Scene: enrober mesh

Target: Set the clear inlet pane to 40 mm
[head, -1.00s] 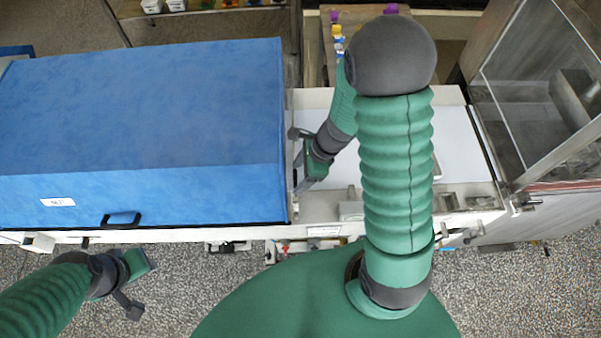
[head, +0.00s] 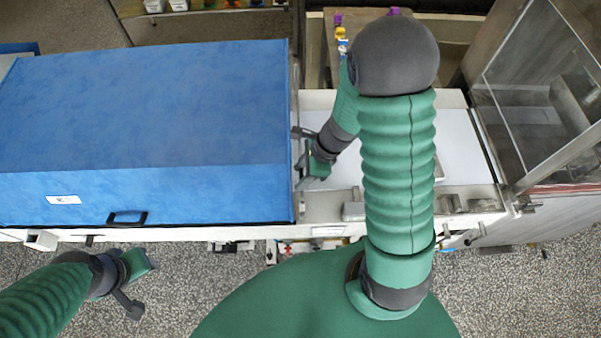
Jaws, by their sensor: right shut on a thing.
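The clear inlet pane cannot be made out for certain; a thin upright edge (head: 296,110) shows at the right end of the blue hood (head: 150,120). My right gripper (head: 302,157) is at that end, beside the hood's right side. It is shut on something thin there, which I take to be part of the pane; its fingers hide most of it. My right arm hides part of the white belt. My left gripper (head: 140,285) is low at the left, in front of the machine, away from the pane. Its fingers look apart with nothing between them. No scale can be read.
The white belt (head: 460,145) runs right from the hood. A clear-walled cabinet (head: 530,90) stands at the right. The hood has a black handle (head: 127,218) at its front. Small coloured items (head: 342,38) sit on a board behind. The speckled floor in front is open.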

